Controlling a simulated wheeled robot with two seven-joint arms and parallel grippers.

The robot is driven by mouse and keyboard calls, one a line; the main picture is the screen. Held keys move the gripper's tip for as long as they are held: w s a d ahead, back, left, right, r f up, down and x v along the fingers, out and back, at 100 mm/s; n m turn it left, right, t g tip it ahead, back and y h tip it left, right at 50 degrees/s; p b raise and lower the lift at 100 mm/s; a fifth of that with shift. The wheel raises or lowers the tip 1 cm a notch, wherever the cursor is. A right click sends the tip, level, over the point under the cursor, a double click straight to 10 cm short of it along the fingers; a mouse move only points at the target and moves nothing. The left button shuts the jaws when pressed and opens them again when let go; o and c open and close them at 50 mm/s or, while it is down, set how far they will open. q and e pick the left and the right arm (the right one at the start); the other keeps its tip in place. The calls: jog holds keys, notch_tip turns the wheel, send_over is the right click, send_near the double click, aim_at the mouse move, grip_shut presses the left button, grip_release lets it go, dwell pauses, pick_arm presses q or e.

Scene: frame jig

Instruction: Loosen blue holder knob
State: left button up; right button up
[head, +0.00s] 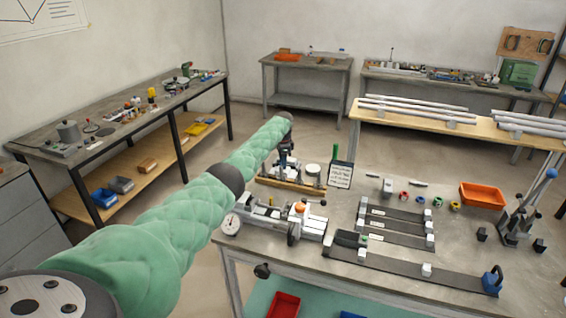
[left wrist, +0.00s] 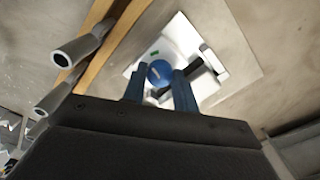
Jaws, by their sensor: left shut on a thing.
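My left arm reaches from the lower left of the head view. Its dark gripper (head: 286,156) points down over the wooden-based fixture at the back left of the workbench. In the left wrist view, a round blue knob (left wrist: 160,70) sits on a pale holder plate with a small green mark. The two blue-grey fingers of my left gripper (left wrist: 157,82) stand on either side of the knob and are shut on it. The contact itself is partly hidden by the fingers. In the head view the knob cannot be made out. My right gripper is not in view.
Metal tubes (head: 415,108) lie on a bench behind. Bare benchtop lies around the small coloured rings.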

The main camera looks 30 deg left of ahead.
pick_arm(q)
jog(key=n, duration=0.4)
jog(key=shift+r+n+p, duration=0.15)
jog(key=shift+n+p, duration=0.15)
jog(key=shift+p, duration=0.05)
jog(key=shift+n, duration=0.9)
jog(key=n+p, duration=0.1)
jog(key=n, duration=0.2)
jog(key=shift+n, duration=0.3)
jog(key=n, duration=0.3)
jog(key=shift+w+r+n+p, duration=0.1)
jog(key=shift+n+p, duration=0.2)
jog(key=shift+p, duration=0.05)
jog(key=n, duration=0.3)
jog(key=shift+p, duration=0.3)
jog(key=shift+n, duration=1.2)
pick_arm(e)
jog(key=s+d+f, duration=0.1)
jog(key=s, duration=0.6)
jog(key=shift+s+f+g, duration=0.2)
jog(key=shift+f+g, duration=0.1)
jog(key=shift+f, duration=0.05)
pick_arm(q)
jog(key=shift+n, duration=0.4)
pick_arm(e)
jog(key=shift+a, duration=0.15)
